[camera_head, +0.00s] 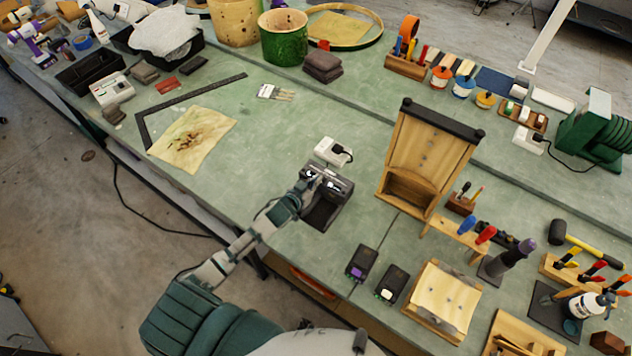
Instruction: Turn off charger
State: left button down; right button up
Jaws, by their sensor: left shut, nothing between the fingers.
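A dark box-shaped unit (321,213), which looks like the charger, sits on the green bench near its front edge, in the middle of the view. My left gripper (341,186) is over the upper part of this unit, with its fingers shut and empty. The gripper hides part of the unit's top, and I cannot tell whether it touches it. No switch or lamp on the unit can be made out. A white socket block (329,150) with a black plug stands just behind the gripper. My right gripper is not in view.
Two small black blocks (362,262) (392,284) lie to the lower right. A tall wooden box (429,150) stands right of the gripper. A yellowish sheet (205,128) and a dark square rule (143,128) lie left. The bench between sheet and gripper is clear.

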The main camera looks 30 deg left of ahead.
pick_arm(q)
jog(key=v, duration=1.1)
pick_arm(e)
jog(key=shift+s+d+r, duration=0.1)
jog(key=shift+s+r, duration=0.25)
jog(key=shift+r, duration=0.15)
pick_arm(q)
jog(key=shift+d+r, duration=0.1)
jog(key=shift+d, duration=0.1)
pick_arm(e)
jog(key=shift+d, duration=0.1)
